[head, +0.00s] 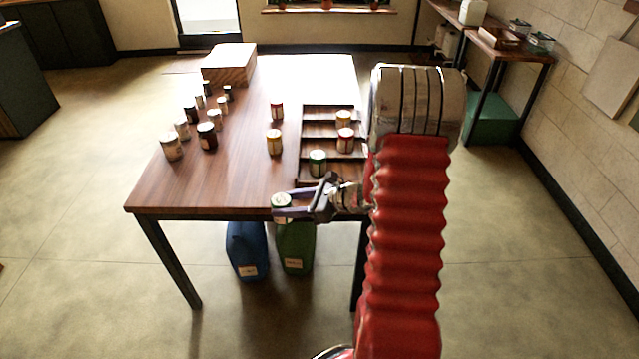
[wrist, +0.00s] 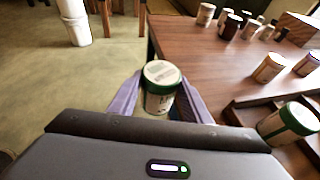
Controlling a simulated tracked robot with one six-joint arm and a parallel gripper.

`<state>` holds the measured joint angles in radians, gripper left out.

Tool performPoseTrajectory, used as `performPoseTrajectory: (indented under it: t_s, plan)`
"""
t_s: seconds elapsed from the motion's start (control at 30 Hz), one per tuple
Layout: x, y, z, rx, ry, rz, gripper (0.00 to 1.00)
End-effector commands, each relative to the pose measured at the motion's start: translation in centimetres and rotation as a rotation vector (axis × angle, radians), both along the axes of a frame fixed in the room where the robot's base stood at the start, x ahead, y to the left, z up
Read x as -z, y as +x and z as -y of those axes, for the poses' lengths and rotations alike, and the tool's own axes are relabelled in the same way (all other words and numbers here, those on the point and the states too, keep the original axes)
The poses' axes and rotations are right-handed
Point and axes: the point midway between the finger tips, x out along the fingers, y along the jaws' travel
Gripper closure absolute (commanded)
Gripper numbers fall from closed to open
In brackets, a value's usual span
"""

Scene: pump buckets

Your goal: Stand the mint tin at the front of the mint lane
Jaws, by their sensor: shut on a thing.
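A tin with a green band and pale lid (head: 281,202) is between the fingers of my gripper (head: 292,204), at the near edge of the table. In the wrist view the same tin (wrist: 160,92) is upright between the two purple fingers (wrist: 158,98), which are shut on it. A second green-banded tin (head: 317,158) stands in the near lane of the dark wooden lane rack (head: 303,175). It also shows at the right of the wrist view (wrist: 288,123). My wrist and arm hide the near right part of the rack.
Red-banded (head: 345,140) and yellow-banded (head: 343,118) tins stand in farther lanes. A yellow-banded tin (head: 274,142) and a red-banded tin (head: 277,110) stand left of the rack. Several tins cluster at the table's left, near a wooden block (head: 229,65). The front left tabletop is clear.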

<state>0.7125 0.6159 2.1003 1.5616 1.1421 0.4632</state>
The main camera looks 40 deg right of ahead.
Motion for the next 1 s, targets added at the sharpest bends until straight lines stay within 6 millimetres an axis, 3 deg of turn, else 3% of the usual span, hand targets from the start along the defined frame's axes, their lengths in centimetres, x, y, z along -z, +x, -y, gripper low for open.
performPoseTrajectory:
  t_s: [0.03, 0.2, 0.3, 0.4, 0.57, 1.0]
  plan:
    - [0.6, 0.0, -2.6, -0.043, 0.003, -0.002, 0.81]
    - [2.3, -0.5, -9.7, -0.16, 0.002, -0.003, 0.81]
    - [2.8, -0.7, -12.8, -0.214, 0.0, -0.001, 0.81]
    - [3.1, -0.8, -14.8, -0.25, 0.0, 0.0, 0.81]
    - [3.1, -0.8, -15.8, -0.27, -0.001, 0.001, 0.81]
    - [3.1, -0.7, -15.7, -0.268, 0.0, 0.001, 0.81]
